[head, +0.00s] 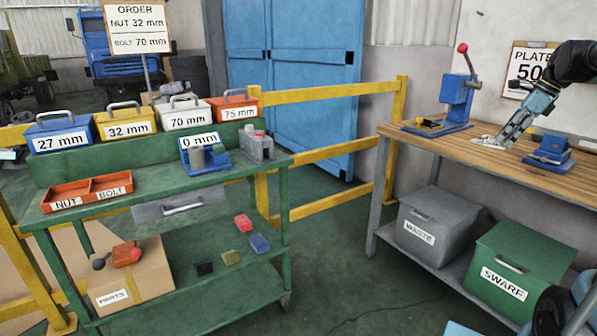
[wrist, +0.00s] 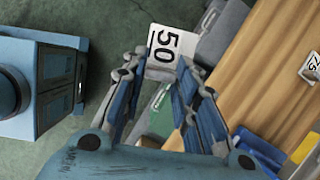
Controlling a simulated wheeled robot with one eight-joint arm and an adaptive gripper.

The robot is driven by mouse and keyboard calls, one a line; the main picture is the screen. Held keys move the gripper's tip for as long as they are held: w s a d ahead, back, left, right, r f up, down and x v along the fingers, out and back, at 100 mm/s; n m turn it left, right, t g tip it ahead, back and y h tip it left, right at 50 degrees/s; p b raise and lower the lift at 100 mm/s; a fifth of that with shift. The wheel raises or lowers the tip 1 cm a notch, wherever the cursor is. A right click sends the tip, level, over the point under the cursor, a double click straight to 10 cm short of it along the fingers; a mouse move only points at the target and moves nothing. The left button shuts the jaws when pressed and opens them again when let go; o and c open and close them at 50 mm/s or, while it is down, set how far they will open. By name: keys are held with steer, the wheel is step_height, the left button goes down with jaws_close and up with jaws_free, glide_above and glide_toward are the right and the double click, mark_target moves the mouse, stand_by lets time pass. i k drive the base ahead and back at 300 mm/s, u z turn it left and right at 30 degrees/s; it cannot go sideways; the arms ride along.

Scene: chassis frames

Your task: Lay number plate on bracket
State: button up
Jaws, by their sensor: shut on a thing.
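A white number plate (wrist: 164,45) with a black 50 is pinched at its lower end between my fingertips in the wrist view. My gripper (wrist: 160,68) is shut on it. In the head view my gripper (head: 503,141) reaches down and left over the wooden bench (head: 480,158); the plate is hard to make out there. A small blue fixture (head: 548,150), which may be the bracket, stands on the bench just right of my gripper. A blue fixture (wrist: 262,150), probably the same one, shows at the lower right in the wrist view, apart from the plate.
A blue lever press (head: 457,100) with a red knob stands at the bench's back left. A wall sign (head: 527,70) reads PLATE 50. WASTE (head: 425,225) and SWARF (head: 507,270) bins stand below.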

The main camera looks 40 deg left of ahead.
mark_target(428, 124)
steer(key=u, duration=2.3)
steer(key=i, duration=1.05)
steer(key=u, duration=0.05)
